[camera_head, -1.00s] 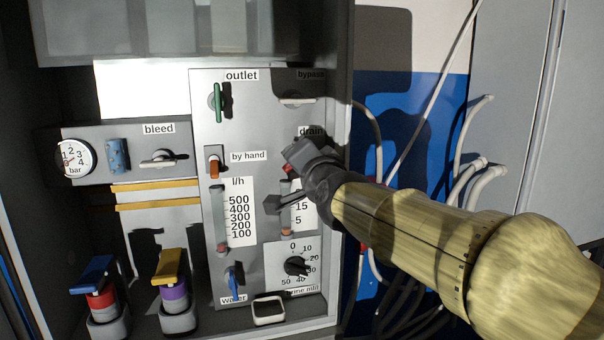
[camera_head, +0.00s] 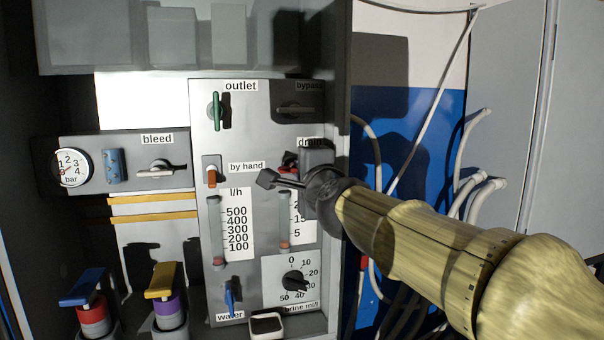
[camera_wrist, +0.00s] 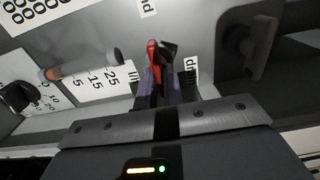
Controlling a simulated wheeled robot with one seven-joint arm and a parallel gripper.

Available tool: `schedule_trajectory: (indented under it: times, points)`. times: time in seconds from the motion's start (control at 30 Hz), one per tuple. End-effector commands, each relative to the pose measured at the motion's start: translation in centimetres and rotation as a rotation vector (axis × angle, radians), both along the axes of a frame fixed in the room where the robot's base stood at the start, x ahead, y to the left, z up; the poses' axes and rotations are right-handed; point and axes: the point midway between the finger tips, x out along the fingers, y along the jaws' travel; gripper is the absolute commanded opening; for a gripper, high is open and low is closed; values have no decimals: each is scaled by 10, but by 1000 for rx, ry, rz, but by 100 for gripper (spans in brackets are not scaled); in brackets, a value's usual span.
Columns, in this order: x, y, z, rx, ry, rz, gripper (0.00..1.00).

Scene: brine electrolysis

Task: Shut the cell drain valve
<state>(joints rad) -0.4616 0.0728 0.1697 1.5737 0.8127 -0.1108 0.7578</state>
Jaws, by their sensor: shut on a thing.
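The drain valve's red handle (camera_head: 289,160) sits beside the "drain" label (camera_head: 309,142) on the grey panel, mostly covered by my gripper in the head view. In the wrist view the red handle (camera_wrist: 153,56) stands between my two fingertips, with a dark part beside it. My gripper (camera_head: 291,173) is shut on this handle, and it also shows in the wrist view (camera_wrist: 162,82). The handle's exact angle is hard to tell in the head view.
The bypass valve (camera_head: 296,109) is just above, its handle lying level. The small flow tube (camera_head: 284,222) and the black dial (camera_head: 294,281) are below. The orange-handled "by hand" switch (camera_head: 212,176) is to the left. The cabinet's side wall (camera_head: 341,120) stands close on the right.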

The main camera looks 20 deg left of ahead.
Motion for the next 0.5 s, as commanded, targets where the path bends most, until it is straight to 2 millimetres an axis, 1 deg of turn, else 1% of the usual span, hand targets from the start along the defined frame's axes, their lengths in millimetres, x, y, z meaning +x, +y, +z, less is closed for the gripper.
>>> schedule_trajectory:
  times: [0.37,0.4,0.5]
  points:
    - [1,0,-2,6,8,0,0]
    - [1,0,-2,6,8,-1,13]
    - [1,0,-2,5,7,-1,31]
